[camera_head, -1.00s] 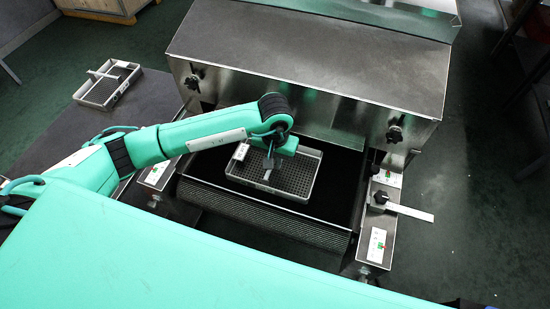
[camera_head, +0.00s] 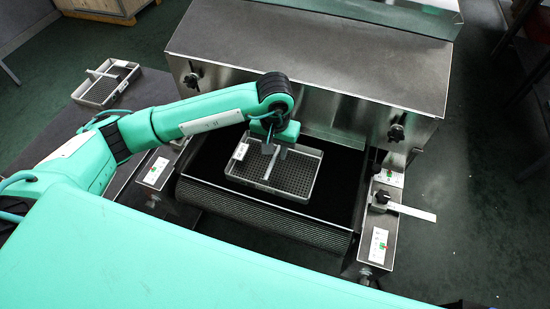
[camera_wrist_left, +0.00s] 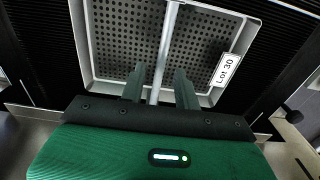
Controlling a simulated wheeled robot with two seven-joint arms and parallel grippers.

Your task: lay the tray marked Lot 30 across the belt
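The tray marked Lot 30 (camera_head: 300,192) is a grey perforated tray with a central bar. It lies flat on the black belt (camera_head: 335,190) before the tunnel mouth, its long side running across the belt. Its white label (camera_wrist_left: 227,70) reads Lot 30 in the left wrist view. My left gripper (camera_head: 270,150) is just above the tray. In the left wrist view its fingers (camera_wrist_left: 158,88) are apart, one on each side of the tray's bar (camera_wrist_left: 164,50), with visible gaps. My right gripper is not in view.
A metal tunnel housing (camera_head: 310,60) with black knobs stands behind the belt. Side rails with labels flank the belt; a flat metal strip (camera_head: 412,212) sticks out on the right. Another tray (camera_head: 105,88) with a bar and dark contents rests on a grey surface at left.

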